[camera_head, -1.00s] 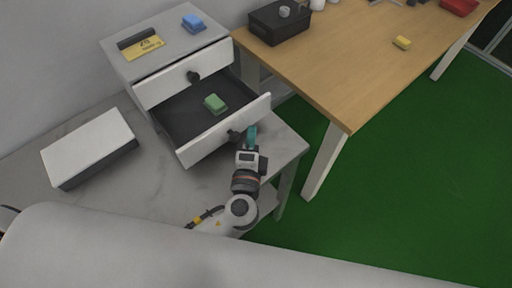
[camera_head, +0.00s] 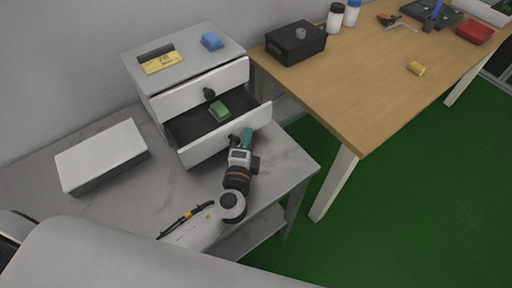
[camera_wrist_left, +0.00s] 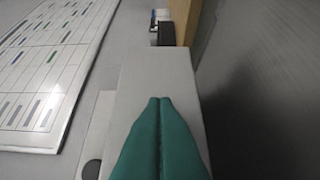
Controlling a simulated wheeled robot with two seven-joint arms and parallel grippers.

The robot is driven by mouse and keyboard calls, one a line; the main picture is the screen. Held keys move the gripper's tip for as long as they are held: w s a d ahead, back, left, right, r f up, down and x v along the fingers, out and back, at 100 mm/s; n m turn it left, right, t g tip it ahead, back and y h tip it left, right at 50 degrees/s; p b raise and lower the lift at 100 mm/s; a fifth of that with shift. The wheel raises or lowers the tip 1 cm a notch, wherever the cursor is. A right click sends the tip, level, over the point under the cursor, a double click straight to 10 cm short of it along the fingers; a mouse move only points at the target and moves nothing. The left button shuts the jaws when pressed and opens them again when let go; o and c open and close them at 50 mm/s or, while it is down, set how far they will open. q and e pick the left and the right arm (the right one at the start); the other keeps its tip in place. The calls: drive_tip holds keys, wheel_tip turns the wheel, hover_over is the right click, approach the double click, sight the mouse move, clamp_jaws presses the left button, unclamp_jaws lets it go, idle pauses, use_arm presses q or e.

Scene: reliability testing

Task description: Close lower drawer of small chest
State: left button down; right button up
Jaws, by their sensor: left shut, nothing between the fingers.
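The small chest (camera_head: 158,88) is white and grey and stands on the grey table. Its lower drawer (camera_head: 207,148) is partly open, with a green block (camera_head: 220,111) inside and a dark knob on its front. My right gripper is not in view.
A white box (camera_head: 101,150) lies left of the chest on the grey table (camera_head: 285,170). A blue block (camera_head: 212,41) and yellow item (camera_head: 162,62) lie on the chest top. The wooden table (camera_head: 355,90) with a black box (camera_head: 293,45) stands to the right.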

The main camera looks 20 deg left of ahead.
sight(223, 114)
use_arm(q)
drive_tip(key=w+a, duration=0.4)
drive_tip(key=a, duration=0.1)
drive_tip(key=w+a+b, duration=0.1)
drive_tip(key=w+a, duration=0.1)
drive_tip(key=a, duration=0.1)
drive_tip(key=shift+w+a, duration=0.15)
drive_tip(key=shift+w, duration=0.05)
drive_tip(key=shift+w+a, duration=0.15)
drive_tip(key=shift+a, duration=0.05)
drive_tip(key=shift+a+r, duration=0.1)
drive_tip(key=shift+r, duration=0.05)
